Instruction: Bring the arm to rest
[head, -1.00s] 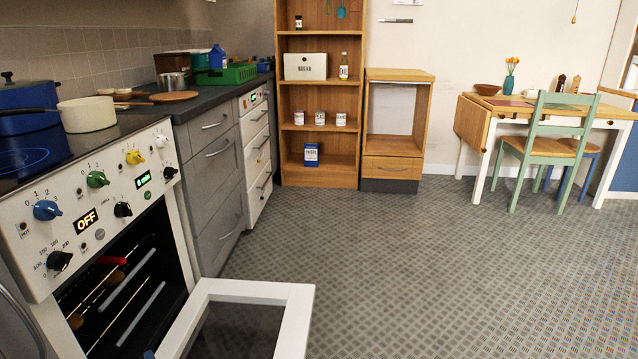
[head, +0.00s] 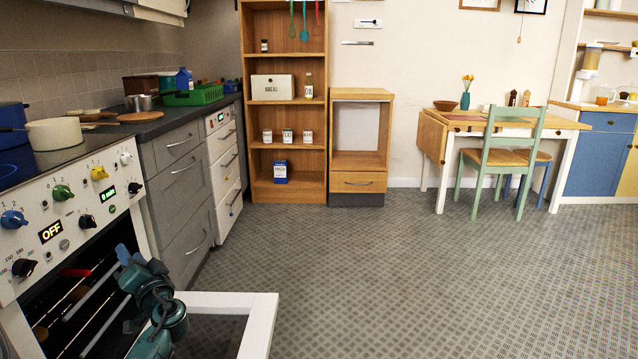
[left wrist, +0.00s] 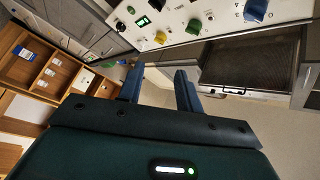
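My left arm (head: 165,312) comes in at the lower left of the head view, in front of the open oven (head: 75,305). My left gripper (head: 126,257) is by the oven opening, under the control panel, and looks empty. In the left wrist view its two blue fingers (left wrist: 160,82) stand apart with nothing between them. The gripper's exact distance from the oven front cannot be told. My right gripper is not in view.
The oven door (head: 258,325) is folded down beside my left arm. The control panel (head: 75,205) with coloured knobs is just above the gripper. Grey drawers (head: 185,195) stand beyond. The patterned floor (head: 400,275) to the right is clear.

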